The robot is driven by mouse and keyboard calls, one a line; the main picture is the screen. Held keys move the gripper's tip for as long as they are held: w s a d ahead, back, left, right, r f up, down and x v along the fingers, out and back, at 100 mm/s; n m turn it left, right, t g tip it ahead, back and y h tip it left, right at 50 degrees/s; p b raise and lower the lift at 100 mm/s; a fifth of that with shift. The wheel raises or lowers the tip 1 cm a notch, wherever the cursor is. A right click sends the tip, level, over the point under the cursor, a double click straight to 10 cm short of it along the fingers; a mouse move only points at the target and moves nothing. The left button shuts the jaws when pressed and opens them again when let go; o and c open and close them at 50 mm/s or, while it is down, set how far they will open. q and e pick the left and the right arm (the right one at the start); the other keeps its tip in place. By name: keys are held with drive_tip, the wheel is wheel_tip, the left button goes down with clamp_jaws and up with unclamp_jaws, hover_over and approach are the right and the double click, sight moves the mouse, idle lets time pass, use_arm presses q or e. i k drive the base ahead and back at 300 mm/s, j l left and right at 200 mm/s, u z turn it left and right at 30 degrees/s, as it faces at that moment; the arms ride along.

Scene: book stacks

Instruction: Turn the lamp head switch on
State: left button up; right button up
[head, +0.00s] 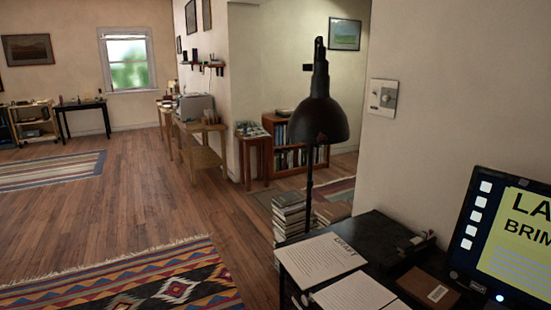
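A black lamp (319,120) stands in the middle right of the head view. Its dome-shaped head faces down and its thin dark pole runs down behind the near edge of a dark desk (378,238). No light shows from the lamp. I cannot make out a switch on the lamp head. Neither of my grippers is in view.
Papers (322,256), a brown book (428,288) and a lit monitor (505,240) are on the desk. A wall plate (383,98) with a knob is right of the lamp. A book stack (290,215) stands on the floor. Open wood floor (150,190) lies left.

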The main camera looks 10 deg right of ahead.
sight(305, 67)
drive_tip(key=i+j+z, duration=0.15)
drive_tip(key=z, duration=0.15)
drive_tip(key=i+j+z, duration=0.25)
drive_tip(key=j, duration=0.2)
drive_tip(key=j+z, duration=0.3)
